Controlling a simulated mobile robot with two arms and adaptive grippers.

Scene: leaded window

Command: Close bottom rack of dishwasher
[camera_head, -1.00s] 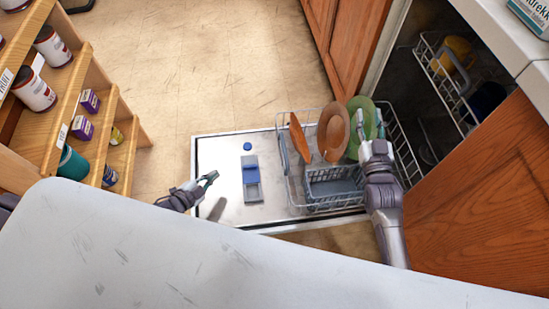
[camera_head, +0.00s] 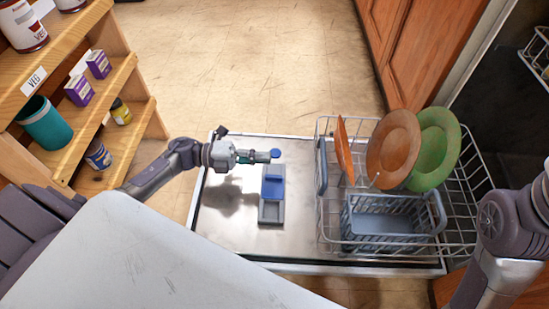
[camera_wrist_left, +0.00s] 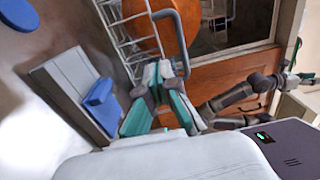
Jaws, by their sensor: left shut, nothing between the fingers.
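The bottom rack (camera_head: 321,168) is pulled out over the open dishwasher door (camera_head: 228,228). It holds orange plates (camera_head: 392,150), a green plate (camera_head: 438,148) and a grey cutlery basket (camera_head: 385,222). My left gripper (camera_head: 272,156) is shut and empty above the door, left of the rack and apart from it in the head view. In the left wrist view, its fingers (camera_wrist_left: 166,72) point toward the rack's grey bar (camera_wrist_left: 182,35); contact cannot be told. My right arm is at the right edge of the head view, with its gripper cut off there.
The detergent dispenser (camera_head: 272,192) with its blue lid lies on the door below my left gripper. Wooden shelves (camera_head: 95,130) with jars and boxes stand at left. An upper rack (camera_head: 538,55) shows at right.

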